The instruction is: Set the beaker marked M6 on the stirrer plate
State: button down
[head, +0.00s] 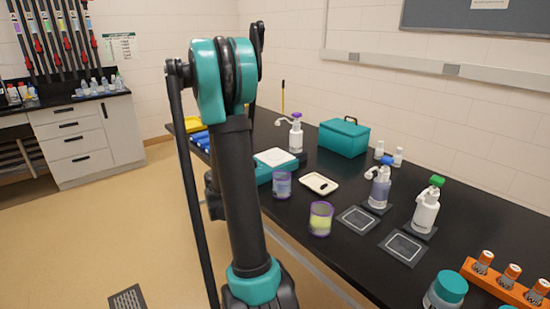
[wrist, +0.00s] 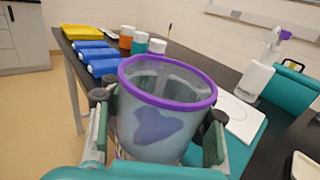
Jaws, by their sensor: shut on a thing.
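My gripper (wrist: 157,138) is shut on a beaker (wrist: 165,88) with a purple rim, one finger on each side, in the wrist view. The beaker is see-through, looks upright and has a bluish patch inside; no M6 mark can be read. The stirrer plate (wrist: 234,116), a white top on a teal body, is just right of the held beaker. In the head view the stirrer plate (head: 275,158) stands beyond two other purple-rimmed beakers, one bluish (head: 282,184) and one yellowish (head: 321,219). Their marks are unreadable. My arm hides the gripper and held beaker there.
A cream tray (head: 319,184) lies right of the bluish beaker. A purple-capped bottle (head: 296,136) and teal case (head: 344,137) stand behind the stirrer. Pump bottles and dark pads (head: 358,219) are at right. Blue items (wrist: 98,57) and a yellow tray (wrist: 82,31) lie farther off.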

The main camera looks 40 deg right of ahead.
jog(key=s+d+m+g+h, duration=0.1)
jog(key=s+d, duration=0.1)
jog(key=s, duration=0.1)
jog(key=s+d+r+m+g+h, duration=0.1)
jog(key=s+d, duration=0.2)
jog(key=s+d+m+g+h, duration=0.1)
jog(key=s+d, duration=0.1)
jog(key=s, duration=0.2)
jog(key=shift+d+r+g+h, duration=0.15)
jog(key=shift+r+g+h, duration=0.15)
jog(key=shift+s+d, duration=0.2)
jog(key=shift+d, duration=0.15)
send_over(277, 153)
jog(key=shift+d, duration=0.15)
jog(key=shift+f, duration=1.75)
jog(key=shift+f, duration=0.15)
jog(key=c, duration=0.6)
grip_release()
